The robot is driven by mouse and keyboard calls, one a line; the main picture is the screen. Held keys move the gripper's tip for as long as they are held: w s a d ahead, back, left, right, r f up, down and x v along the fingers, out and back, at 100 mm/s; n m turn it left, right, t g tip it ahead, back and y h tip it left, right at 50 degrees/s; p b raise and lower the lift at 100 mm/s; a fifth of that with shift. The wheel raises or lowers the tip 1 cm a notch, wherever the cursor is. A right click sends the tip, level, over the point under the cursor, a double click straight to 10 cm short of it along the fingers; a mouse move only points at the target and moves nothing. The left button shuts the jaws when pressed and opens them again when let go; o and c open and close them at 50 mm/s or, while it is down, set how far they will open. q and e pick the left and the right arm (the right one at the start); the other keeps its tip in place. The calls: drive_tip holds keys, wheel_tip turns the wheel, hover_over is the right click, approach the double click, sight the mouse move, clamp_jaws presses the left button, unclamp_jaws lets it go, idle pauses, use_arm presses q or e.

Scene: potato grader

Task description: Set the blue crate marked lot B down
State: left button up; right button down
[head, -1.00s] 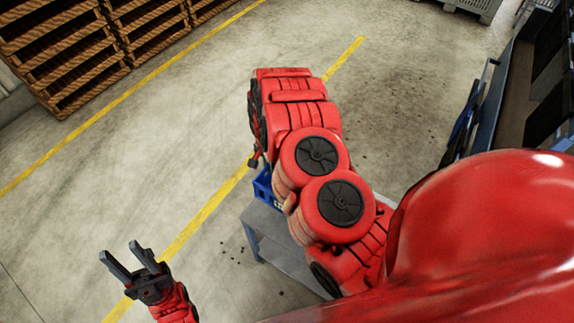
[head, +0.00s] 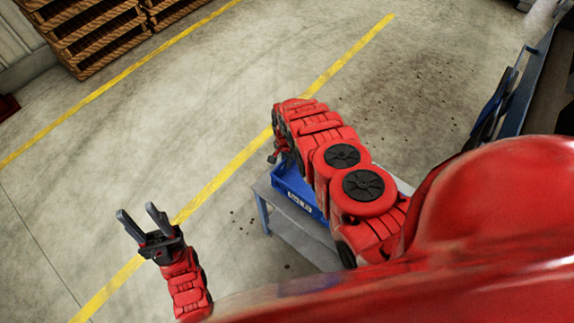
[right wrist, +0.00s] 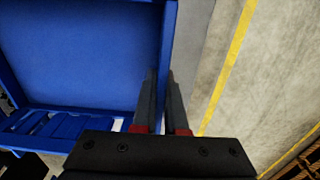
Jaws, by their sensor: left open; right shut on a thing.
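The blue crate (head: 292,187) is partly hidden by my right arm in the head view. A small pale label shows on its side, too small to read. My right gripper (right wrist: 163,78) is shut on one wall of the crate in the right wrist view, where the crate's inside (right wrist: 85,50) looks empty. The crate is over or on a grey metal bench (head: 300,238); I cannot tell whether it touches it. My left gripper (head: 145,222) is open and empty, out over the floor at the lower left.
Wooden pallets (head: 95,30) are stacked at the upper left. Yellow lines (head: 215,183) cross the bare concrete floor. A dark machine with a blue frame (head: 510,85) stands at the right. The floor left of the bench is clear except for dark crumbs.

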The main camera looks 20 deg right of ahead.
drive_tip(key=shift+d+f, duration=0.1)
drive_tip(key=shift+f, duration=1.25)
drive_tip(key=shift+b, duration=0.3)
drive_tip(key=shift+f, duration=0.25)
drive_tip(key=c, duration=1)
unclamp_jaws()
drive_tip(key=shift+r, duration=0.1)
drive_tip(key=shift+o, duration=0.2)
drive_tip(key=shift+r, duration=0.15)
